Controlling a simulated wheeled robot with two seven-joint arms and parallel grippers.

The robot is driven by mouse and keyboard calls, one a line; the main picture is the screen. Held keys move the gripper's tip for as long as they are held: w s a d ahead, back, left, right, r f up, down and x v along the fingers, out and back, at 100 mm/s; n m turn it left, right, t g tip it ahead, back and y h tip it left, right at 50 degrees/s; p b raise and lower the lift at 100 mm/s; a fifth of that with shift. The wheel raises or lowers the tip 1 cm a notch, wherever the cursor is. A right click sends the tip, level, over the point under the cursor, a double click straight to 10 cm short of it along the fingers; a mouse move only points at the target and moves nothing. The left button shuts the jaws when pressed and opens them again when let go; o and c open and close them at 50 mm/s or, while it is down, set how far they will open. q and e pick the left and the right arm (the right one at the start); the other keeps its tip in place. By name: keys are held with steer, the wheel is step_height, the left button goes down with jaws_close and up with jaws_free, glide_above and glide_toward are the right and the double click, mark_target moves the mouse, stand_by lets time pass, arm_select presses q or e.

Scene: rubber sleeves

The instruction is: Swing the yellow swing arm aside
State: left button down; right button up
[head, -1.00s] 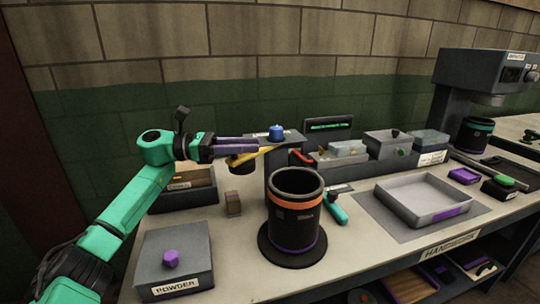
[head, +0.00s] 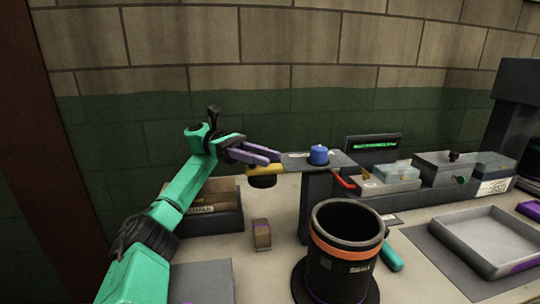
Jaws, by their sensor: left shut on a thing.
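The yellow swing arm (head: 265,169) shows as a short yellow piece below the fingers of my left gripper (head: 274,157), with a black round part (head: 262,181) under it. My left gripper is shut on the swing arm; its purple fingers hide part of it, so the exact grip is not clear. The arm lies left of the grey post (head: 318,205), whose flat top plate (head: 335,159) carries a blue knob (head: 318,154). My right gripper is not in view.
A black pot with an orange band (head: 345,250) stands in front of the post. An open grey bin (head: 212,222) and a small brown block (head: 262,234) are to the left. A red handle (head: 344,182), a grey tray (head: 490,243) and boxes are to the right.

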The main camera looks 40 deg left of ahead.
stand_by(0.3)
arm_select(q)
steer(key=c, duration=0.5)
jaws_free()
steer(key=shift+d, duration=0.1)
steer(key=shift+c, duration=0.2)
step_height(320, 180, up, 20)
steer(key=p, duration=1)
